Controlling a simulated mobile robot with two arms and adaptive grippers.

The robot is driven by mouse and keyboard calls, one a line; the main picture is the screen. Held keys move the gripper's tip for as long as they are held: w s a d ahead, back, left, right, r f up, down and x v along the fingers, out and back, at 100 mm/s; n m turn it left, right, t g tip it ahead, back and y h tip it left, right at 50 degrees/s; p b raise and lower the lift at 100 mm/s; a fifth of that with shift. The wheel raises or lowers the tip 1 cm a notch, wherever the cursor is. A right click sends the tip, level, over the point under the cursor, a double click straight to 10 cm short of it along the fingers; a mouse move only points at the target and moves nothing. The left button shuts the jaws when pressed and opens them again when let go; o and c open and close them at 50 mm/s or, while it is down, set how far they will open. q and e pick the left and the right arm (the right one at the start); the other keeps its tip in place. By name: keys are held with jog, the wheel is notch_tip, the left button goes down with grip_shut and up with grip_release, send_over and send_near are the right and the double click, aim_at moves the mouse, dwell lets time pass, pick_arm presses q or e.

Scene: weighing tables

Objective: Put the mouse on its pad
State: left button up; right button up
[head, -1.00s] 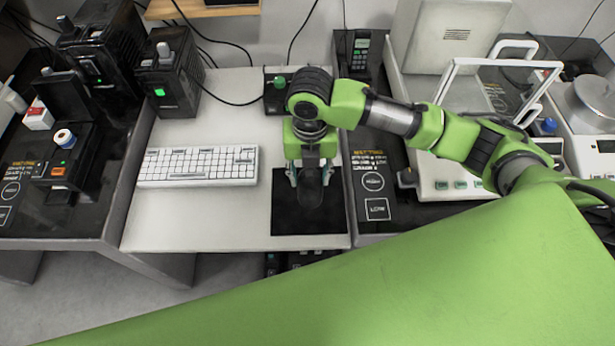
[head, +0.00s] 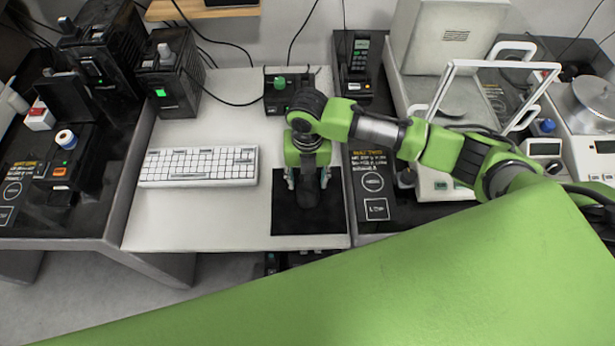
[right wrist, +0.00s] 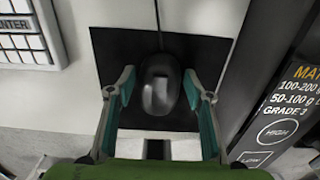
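The black mouse (right wrist: 160,85) sits over the middle of the black pad (right wrist: 111,50) in the right wrist view, its cable running toward the pad's far edge. In the head view the pad (head: 333,216) lies at the front right of the white table. My right gripper (right wrist: 160,88) points down over the pad with one finger on each side of the mouse. The fingers look open, with narrow gaps beside the mouse. In the head view the gripper (head: 307,182) partly covers the mouse (head: 307,194). My left gripper is out of view.
A white keyboard (head: 198,167) lies left of the pad, with bare tabletop between. A small box with a green knob (head: 281,84) stands behind. A dark table with a phone-like device (head: 357,60) and a white balance (head: 437,40) adjoins on the right.

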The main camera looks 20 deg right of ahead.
aim_at(308, 179)
jog(key=shift+o, duration=0.3)
notch_tip(308, 179, up, 12)
jog(key=shift+r+b, duration=0.2)
jog(key=shift+b, duration=0.15)
jog(key=shift+s+f, duration=0.1)
dwell(0.6)
